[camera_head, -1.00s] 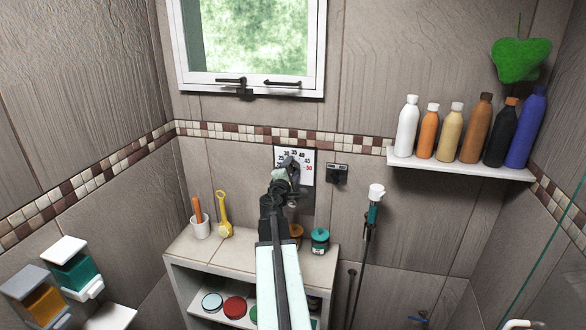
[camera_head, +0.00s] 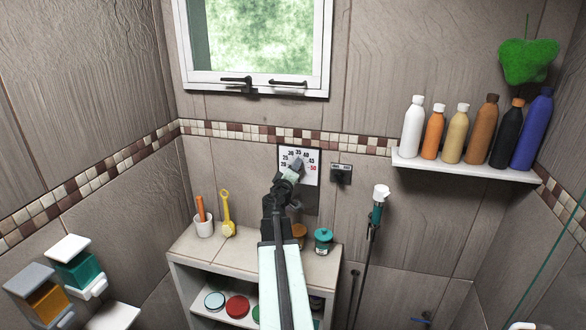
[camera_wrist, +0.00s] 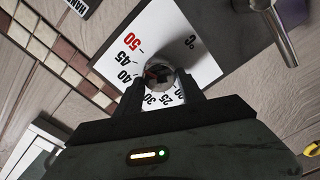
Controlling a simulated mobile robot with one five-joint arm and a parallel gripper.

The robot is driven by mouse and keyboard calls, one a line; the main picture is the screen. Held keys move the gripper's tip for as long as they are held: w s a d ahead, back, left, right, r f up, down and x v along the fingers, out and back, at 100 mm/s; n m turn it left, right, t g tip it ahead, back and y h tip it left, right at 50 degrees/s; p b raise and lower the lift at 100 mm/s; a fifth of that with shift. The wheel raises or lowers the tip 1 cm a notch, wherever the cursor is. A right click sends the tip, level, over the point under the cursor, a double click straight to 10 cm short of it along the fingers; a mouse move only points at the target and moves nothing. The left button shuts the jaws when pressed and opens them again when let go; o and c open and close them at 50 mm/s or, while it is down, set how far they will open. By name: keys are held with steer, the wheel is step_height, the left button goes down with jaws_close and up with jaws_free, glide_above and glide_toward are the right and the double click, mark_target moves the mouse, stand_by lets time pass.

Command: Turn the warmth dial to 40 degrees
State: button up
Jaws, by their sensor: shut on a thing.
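The warmth dial is a white plate (camera_head: 312,178) on the back wall with numbers from 20 to 50, the 50 in red. The plate also shows in the wrist view (camera_wrist: 201,58). A round grey knob (camera_wrist: 167,79) sits at its middle. My gripper (camera_wrist: 162,88) is shut on the knob, one finger on each side. In the head view my gripper (camera_head: 292,172) covers the plate's lower left part. The knob's exact setting is hard to tell, as the fingers hide part of it.
A small dark switch (camera_head: 341,175) is on the wall right of the dial. A hand shower (camera_head: 379,200) hangs further right. Below is a shelf unit (camera_head: 240,255) with a cup, a yellow scoop and jars. A bottle shelf (camera_head: 465,167) juts out at right.

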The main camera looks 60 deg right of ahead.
steer(key=shift+s+d+r+m, duration=0.1)
steer(key=shift+s+d+m, duration=0.1)
steer(key=shift+s+m, duration=0.25)
steer(key=o, duration=1.1)
steer(key=shift+c, duration=0.2)
steer(key=shift+o, duration=1.3)
steer(key=shift+s+a+r, duration=0.1)
steer(key=shift+s+r, duration=0.05)
steer(key=shift+s, duration=0.1)
steer(key=v, duration=0.7)
steer(key=shift+w+a+r+p, duration=0.2)
steer(key=shift+a+r+p, duration=0.2)
steer(key=shift+r+p, duration=0.05)
